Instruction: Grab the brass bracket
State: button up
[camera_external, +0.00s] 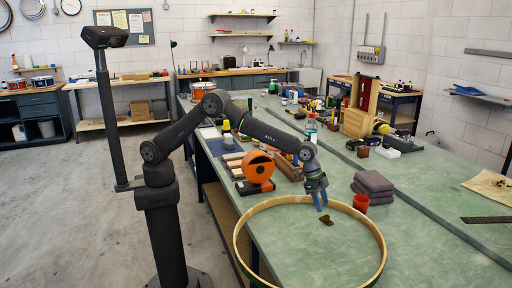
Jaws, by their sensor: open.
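The brass bracket (326,220) is a small, dark yellow-brown piece lying flat on the green bench top (420,235). It lies inside a large wooden drum hoop (240,219), towards the hoop's far side. My gripper (320,203) has blue fingers and points down just above and slightly left of the bracket. It is open and empty, and appears apart from the bracket. The exact height of the fingertips over the bracket is hard to tell at this size.
A red cup (361,203) stands close to the right, with folded grey cloths (373,184) behind it. An orange round tool (258,168) stands left of my gripper. The hoop overhangs the bench's left edge. The bench right of the hoop is mostly clear.

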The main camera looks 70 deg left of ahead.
aim_at(327, 216)
jog(key=shift+d+x, duration=0.2)
jog(key=shift+x, duration=2.4)
jog(key=shift+r, duration=0.15)
jog(key=c, duration=1)
grip_shut()
jog(key=shift+r, duration=0.1)
